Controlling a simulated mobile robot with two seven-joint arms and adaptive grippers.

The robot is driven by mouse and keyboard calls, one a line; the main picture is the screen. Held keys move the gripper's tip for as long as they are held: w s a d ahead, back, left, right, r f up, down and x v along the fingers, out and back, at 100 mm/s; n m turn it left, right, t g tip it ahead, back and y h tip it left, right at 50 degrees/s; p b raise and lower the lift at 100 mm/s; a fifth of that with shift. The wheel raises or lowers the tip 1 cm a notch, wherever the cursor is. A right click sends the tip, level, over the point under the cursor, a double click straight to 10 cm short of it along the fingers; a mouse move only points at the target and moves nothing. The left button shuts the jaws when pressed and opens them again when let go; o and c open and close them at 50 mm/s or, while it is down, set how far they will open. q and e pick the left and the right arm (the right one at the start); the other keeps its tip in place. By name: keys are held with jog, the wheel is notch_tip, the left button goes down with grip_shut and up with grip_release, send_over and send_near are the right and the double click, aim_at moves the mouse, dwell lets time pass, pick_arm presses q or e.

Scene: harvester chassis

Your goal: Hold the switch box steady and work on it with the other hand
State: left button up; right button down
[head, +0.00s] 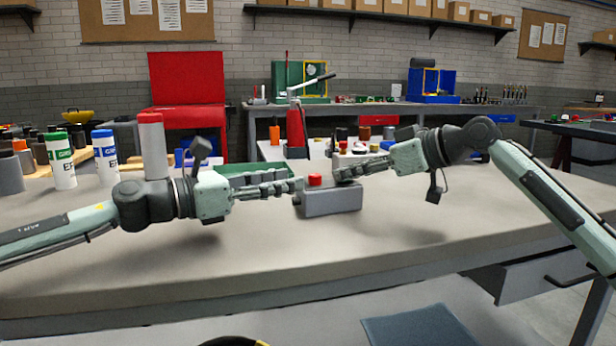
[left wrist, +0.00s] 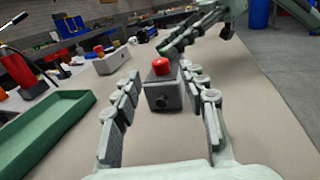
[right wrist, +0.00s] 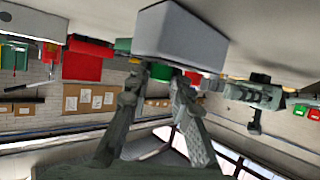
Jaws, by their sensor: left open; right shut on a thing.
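The switch box (head: 332,201) is a grey block with a red button (head: 315,181) on top, standing on the workbench. My left gripper (head: 298,186) is open at its left end. In the left wrist view, its spread fingers (left wrist: 160,110) point at the box's near face (left wrist: 165,97), which has a dark round fitting. My right gripper (head: 339,173) comes from the right, with its fingertips at the box's top behind the button.
A green tray (head: 247,174) lies behind my left gripper. A second pale box with a red button (left wrist: 105,62) stands farther back. White bottles (head: 63,160) and a tall grey cylinder with a red top (head: 151,146) stand at left. The bench front is clear.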

aim_at(308, 187)
pick_arm(q)
jog(key=x, duration=0.5)
jog(key=shift+w+d, duration=0.2)
jog(key=shift+w, duration=0.05)
jog(key=shift+c, duration=0.6)
grip_shut()
